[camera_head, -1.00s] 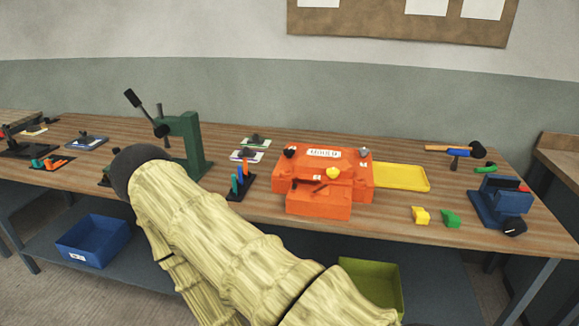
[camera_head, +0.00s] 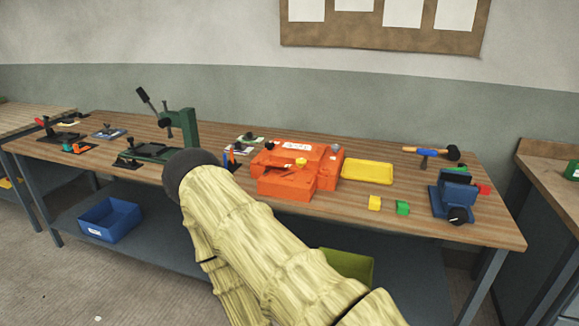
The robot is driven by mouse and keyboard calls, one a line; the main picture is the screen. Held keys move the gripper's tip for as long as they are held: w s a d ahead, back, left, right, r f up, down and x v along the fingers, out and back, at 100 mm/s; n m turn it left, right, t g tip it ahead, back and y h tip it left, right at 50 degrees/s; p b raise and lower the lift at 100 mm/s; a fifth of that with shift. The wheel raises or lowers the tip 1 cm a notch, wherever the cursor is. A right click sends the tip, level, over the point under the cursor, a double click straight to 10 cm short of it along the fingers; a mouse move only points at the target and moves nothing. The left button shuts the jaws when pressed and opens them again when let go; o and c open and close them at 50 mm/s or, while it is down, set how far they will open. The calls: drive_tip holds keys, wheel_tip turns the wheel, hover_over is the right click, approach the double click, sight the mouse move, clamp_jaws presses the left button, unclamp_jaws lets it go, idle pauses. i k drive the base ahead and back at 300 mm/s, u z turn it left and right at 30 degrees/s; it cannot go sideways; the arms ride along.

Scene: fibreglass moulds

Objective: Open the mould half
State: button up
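The orange mould (camera_head: 327,168) sits on the wooden workbench, right of the middle in the head view. It looks closed, with a white label on its top and a lower orange block at its front. A small yellow part (camera_head: 301,162) and a dark part show on its top. My arm, in a pale ribbed cover with a dark rounded joint, reaches up from the bottom and stands in front of the bench, left of the mould. My gripper cannot be seen in this view.
A yellow tray (camera_head: 367,172) lies right of the mould. A green press (camera_head: 178,132) stands left. A blue bin (camera_head: 109,219) is on the lower shelf.

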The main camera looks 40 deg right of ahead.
sight(320, 158)
drive_tip(key=z, duration=0.85)
drive_tip(key=i, duration=0.2)
